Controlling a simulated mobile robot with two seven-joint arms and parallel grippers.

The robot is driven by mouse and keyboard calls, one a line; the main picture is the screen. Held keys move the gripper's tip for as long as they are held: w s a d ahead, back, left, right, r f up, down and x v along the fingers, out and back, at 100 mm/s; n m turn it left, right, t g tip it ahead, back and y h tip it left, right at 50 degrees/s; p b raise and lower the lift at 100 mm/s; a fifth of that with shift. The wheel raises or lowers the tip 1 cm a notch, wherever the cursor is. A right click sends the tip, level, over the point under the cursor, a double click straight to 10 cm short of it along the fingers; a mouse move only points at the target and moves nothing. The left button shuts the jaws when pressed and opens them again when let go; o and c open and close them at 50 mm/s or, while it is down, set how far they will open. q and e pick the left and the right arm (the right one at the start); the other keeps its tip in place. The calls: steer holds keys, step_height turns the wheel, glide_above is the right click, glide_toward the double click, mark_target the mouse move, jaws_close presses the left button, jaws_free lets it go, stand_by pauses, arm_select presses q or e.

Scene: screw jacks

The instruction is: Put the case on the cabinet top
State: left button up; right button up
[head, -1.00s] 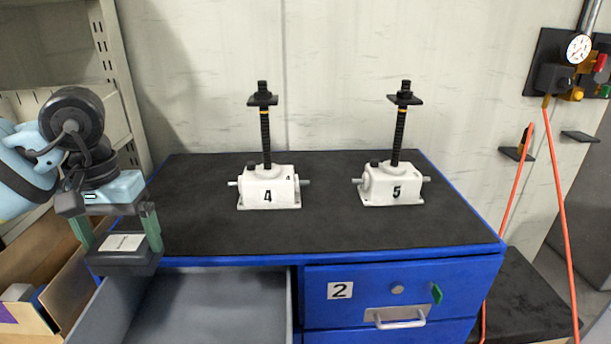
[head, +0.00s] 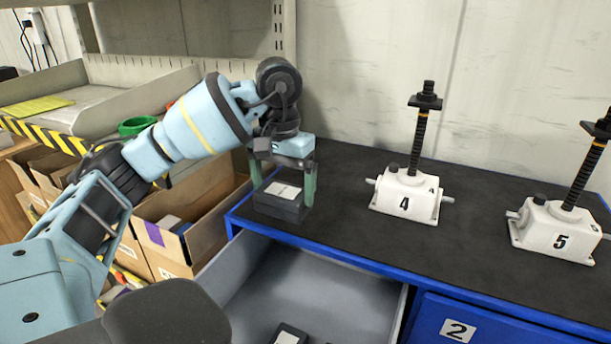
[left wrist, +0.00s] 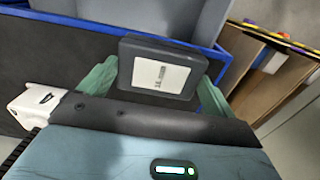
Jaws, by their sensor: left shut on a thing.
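The case (head: 279,203) is a dark flat box with a white label. My left gripper (head: 283,186) is shut on it, with a green finger on each side. In the head view it is at the left front corner of the black cabinet top (head: 345,217); I cannot tell whether it touches the surface. In the left wrist view the case (left wrist: 160,68) sits between the green fingers, with the blue cabinet edge behind it. My right gripper is not in view.
White screw jacks 4 (head: 404,196) and 5 (head: 556,230) stand on the cabinet top. The drawer (head: 300,278) below is open, with another dark labelled item (head: 288,334) inside. Cardboard boxes (head: 185,225) are at the left. The top between the case and jack 4 is clear.

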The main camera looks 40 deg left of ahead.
arm_select(q)
steer(key=w+a, duration=0.2)
steer(key=w, duration=0.1)
steer(key=w+a, duration=0.2)
steer(key=w, duration=0.1)
steer(key=w+a+f, duration=0.1)
steer(key=w+a, duration=0.1)
steer(key=w, duration=0.2)
steer(key=shift+f+p, duration=0.5)
steer(key=shift+f, duration=1.3)
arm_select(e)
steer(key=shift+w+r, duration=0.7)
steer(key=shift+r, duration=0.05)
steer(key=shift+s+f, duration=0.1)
arm_select(q)
steer(key=shift+f, duration=0.2)
steer(key=o, duration=0.9)
steer(key=shift+o, duration=0.2)
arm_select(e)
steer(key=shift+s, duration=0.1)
